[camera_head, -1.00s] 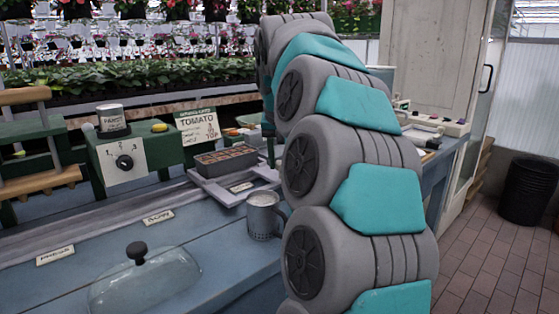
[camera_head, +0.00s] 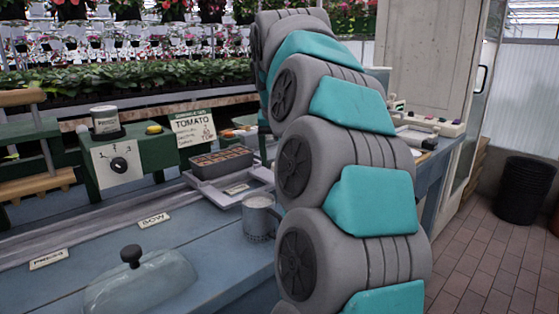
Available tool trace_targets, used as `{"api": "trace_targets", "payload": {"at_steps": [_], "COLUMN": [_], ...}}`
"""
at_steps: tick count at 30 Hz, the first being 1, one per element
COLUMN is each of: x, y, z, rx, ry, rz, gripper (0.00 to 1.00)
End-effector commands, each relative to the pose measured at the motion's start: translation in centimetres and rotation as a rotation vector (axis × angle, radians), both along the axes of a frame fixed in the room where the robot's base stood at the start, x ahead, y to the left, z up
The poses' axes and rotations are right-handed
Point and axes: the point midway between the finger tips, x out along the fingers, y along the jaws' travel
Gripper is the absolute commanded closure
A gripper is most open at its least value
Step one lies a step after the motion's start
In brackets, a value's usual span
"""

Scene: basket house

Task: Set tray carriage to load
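The tray carriage (camera_head: 229,201) is a light grey frame on the rail that runs along the blue bench. A brown seed tray (camera_head: 222,159) with several cells sits at its back. A small label (camera_head: 237,188) shows inside the frame, too small to read. A SOW label (camera_head: 154,221) and another label (camera_head: 48,259), perhaps PRESS, lie along the rail to the left. My arm crosses the middle of the view and hides the bench just right of the carriage. My gripper is not in view.
A clear domed cover (camera_head: 140,281) with a black knob is at the bench front. A green dial box (camera_head: 127,158), a tomato card (camera_head: 193,127) and a wooden rack (camera_head: 32,145) stand behind the rail.

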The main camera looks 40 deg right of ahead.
Motion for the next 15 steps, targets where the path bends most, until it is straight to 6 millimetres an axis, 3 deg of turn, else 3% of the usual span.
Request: {"api": "trace_targets", "payload": {"at_steps": [9,15], "x": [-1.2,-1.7], "y": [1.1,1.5], "z": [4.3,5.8], "rx": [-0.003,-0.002], "ry": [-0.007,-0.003], "rz": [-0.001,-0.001], "gripper": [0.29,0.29]}}
